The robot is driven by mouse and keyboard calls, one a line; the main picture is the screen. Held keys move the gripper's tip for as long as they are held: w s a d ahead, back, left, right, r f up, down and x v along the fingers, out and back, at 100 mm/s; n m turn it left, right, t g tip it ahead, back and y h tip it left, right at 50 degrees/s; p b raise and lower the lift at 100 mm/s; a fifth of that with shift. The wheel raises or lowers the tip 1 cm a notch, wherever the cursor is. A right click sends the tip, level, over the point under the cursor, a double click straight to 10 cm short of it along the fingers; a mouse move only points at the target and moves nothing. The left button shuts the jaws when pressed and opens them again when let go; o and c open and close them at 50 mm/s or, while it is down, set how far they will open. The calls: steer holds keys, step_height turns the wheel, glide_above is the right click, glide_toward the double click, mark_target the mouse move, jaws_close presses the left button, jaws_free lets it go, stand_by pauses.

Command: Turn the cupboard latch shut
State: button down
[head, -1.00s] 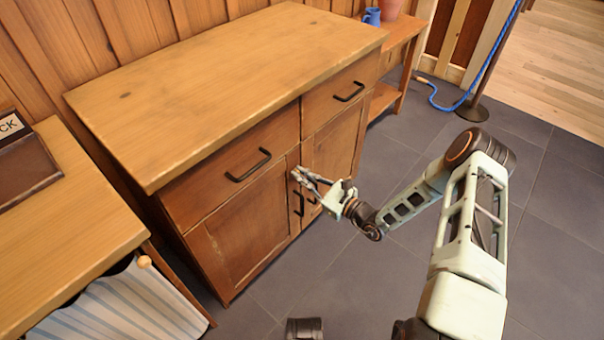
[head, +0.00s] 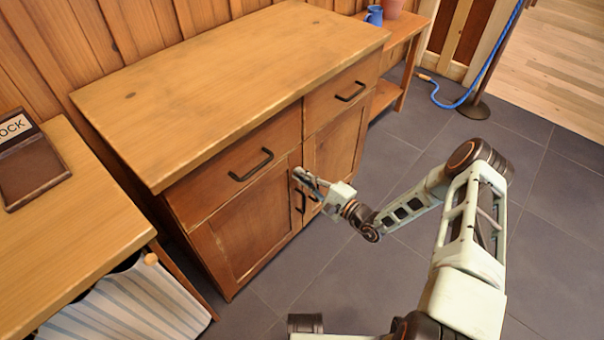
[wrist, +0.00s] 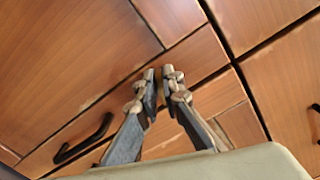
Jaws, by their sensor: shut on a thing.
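The wooden cupboard (head: 235,245) has two drawers above two doors. My gripper (head: 301,180) is at the top of the doors, by the seam between them. In the wrist view my gripper (wrist: 160,88) has its fingertips nearly together on a thin brass-brown piece, the latch (wrist: 162,84), against the cupboard front. The fingers cover most of the latch, so its angle cannot be told. In the head view the latch is hidden behind my gripper. Both doors look closed.
Black bar handles sit on the drawers (head: 251,165) and the doors, close below my gripper. A table (head: 75,215) with a dark sign (head: 32,170) stands at the left. A side table with a blue mug (head: 374,15) stands behind. The floor in front is clear.

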steer(key=shift+f+n+p, duration=0.2)
steer(key=shift+n+p, duration=0.3)
steer(key=shift+n, duration=1.6)
steer(key=c, duration=2.1)
jaws_free()
steer(key=shift+s+d, duration=0.1)
steer(key=v, duration=1.1)
steer(key=shift+s+d, duration=0.3)
